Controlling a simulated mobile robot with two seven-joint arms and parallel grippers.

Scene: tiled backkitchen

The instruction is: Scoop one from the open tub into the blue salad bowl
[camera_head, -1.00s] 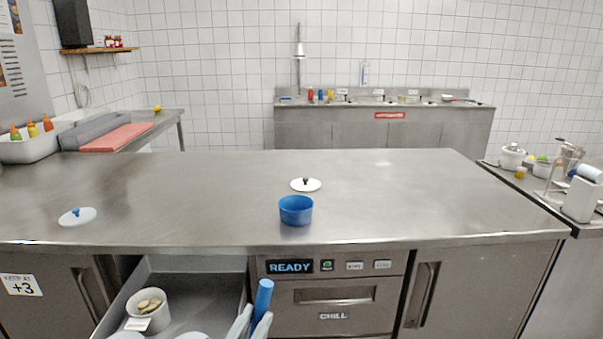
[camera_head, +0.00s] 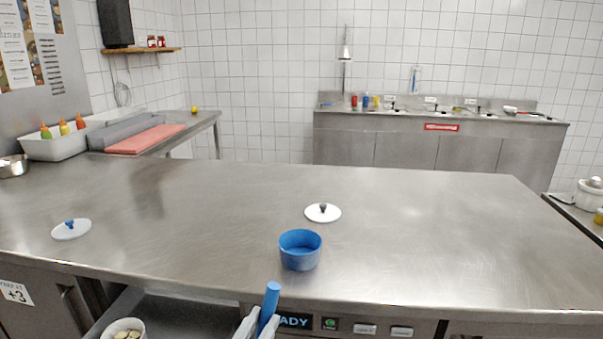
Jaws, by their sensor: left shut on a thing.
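My left gripper (camera_head: 260,324) is at the bottom edge, shut on a blue-handled tool (camera_head: 270,303) that stands nearly upright. The tool's lower end is out of view. My right gripper is not in view.
A white lid with a dark knob (camera_head: 323,213) lies behind the bowl. A white lid with a blue knob (camera_head: 71,229) lies at the counter's left. The open drawer (camera_head: 185,312) juts out below the counter's front edge. Much of the counter is bare.

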